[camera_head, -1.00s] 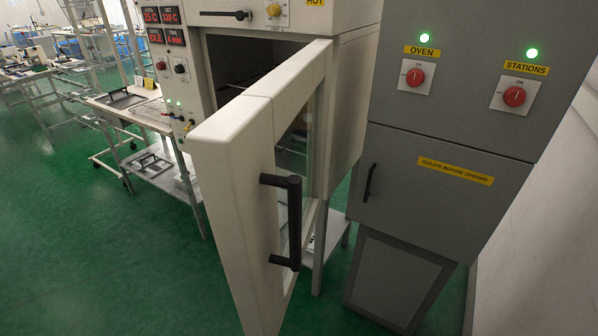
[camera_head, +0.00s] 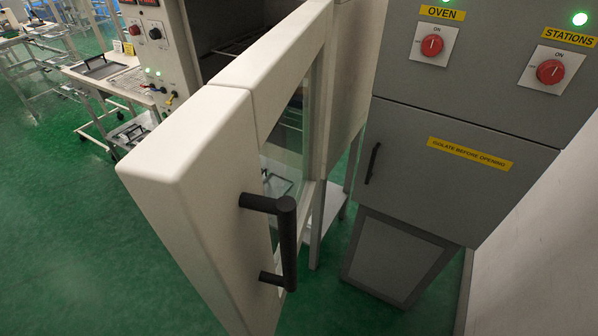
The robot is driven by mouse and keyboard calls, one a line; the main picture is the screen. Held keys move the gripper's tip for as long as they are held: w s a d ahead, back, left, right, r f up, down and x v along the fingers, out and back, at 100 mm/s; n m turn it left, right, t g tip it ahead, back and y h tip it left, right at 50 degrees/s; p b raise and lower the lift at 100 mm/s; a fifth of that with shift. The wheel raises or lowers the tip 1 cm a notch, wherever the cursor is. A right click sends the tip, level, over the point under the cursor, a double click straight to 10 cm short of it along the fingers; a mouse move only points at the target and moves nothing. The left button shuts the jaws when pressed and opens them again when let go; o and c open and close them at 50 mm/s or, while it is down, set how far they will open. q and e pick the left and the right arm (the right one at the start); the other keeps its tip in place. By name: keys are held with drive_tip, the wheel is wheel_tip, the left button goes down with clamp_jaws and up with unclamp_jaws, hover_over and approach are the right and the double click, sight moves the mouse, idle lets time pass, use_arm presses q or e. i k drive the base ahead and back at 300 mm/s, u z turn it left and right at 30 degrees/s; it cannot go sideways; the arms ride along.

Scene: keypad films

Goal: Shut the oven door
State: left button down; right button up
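The oven door (camera_head: 195,165) is a thick cream door with a glass window, standing wide open and swung out towards me. Its black bar handle (camera_head: 287,240) is on the face turned to the right. The oven (camera_head: 342,75) is behind the door, with its dark opening (camera_head: 225,35) partly showing above the door's top edge. Neither of my grippers is in view.
A grey cabinet (camera_head: 460,130) with red OVEN and STATIONS switches stands right of the oven, beside a pale wall (camera_head: 540,240). A bench with trays (camera_head: 100,68) stands at the left. Green floor (camera_head: 75,230) is clear at the lower left.

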sight(196, 178)
drive_tip(key=u, duration=0.1)
drive_tip(key=k, duration=0.9)
drive_tip(key=u, duration=0.6)
